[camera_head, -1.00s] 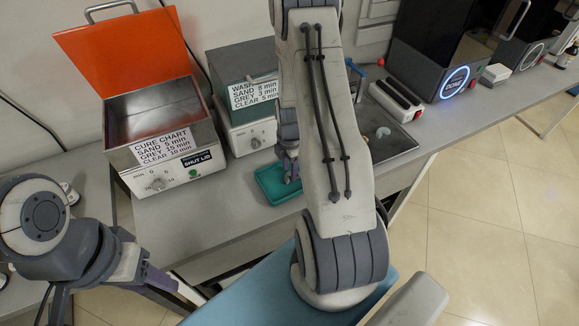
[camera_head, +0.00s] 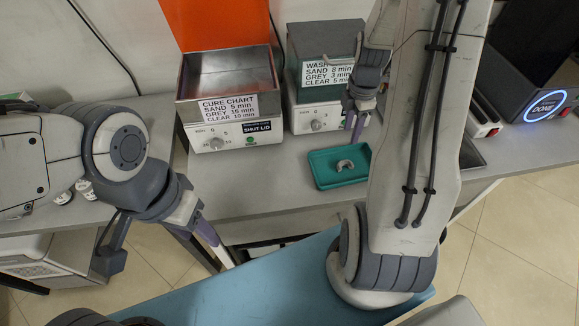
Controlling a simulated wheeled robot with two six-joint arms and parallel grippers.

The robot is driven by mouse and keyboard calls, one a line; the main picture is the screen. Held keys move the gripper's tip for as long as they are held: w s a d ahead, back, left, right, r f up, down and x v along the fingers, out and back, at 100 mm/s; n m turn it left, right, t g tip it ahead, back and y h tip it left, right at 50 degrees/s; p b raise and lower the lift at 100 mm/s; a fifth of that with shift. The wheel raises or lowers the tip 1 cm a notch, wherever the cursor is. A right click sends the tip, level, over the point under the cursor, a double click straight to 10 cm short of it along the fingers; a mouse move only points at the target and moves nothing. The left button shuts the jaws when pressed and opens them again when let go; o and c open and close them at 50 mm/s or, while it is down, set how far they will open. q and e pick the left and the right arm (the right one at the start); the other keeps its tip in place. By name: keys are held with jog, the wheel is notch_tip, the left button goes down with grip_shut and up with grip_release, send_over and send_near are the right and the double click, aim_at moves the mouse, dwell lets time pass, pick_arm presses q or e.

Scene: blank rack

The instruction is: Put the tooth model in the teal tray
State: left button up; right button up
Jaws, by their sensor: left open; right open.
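The teal tray (camera_head: 321,172) lies on the grey bench in front of the wash unit. A grey, arch-shaped tooth model (camera_head: 345,165) rests on the tray's floor, toward its right side. My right gripper (camera_head: 357,127) is open and empty, above and behind the tray's far edge, apart from the model. My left gripper (camera_head: 217,250) is open and empty, low in front of the bench's front edge, left of the tray.
The cure unit (camera_head: 220,130) stands open with its orange lid (camera_head: 215,22) raised. The wash unit (camera_head: 318,115) stands beside it. A dark printer (camera_head: 525,75) with a lit ring is at the right. My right arm hides part of the bench. Bench left of the tray is clear.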

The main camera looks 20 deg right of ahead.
jog(key=s+a+r+m, duration=0.2)
jog(key=a+r, duration=0.2)
jog(key=a, duration=0.7)
jog(key=s+a+r+m, duration=0.2)
jog(key=a+r, duration=0.2)
jog(key=a, duration=0.7)
jog(key=s+a+r+m, duration=0.1)
jog(key=s+a+m, duration=0.1)
jog(key=s+a, duration=0.2)
jog(key=s+a+r+m+y, duration=0.1)
jog(key=s+a, duration=0.4)
jog(key=s, duration=0.5)
jog(key=shift+a+r+m, duration=0.2)
jog(key=shift+r+m, duration=0.4)
jog(key=shift+m, duration=0.3)
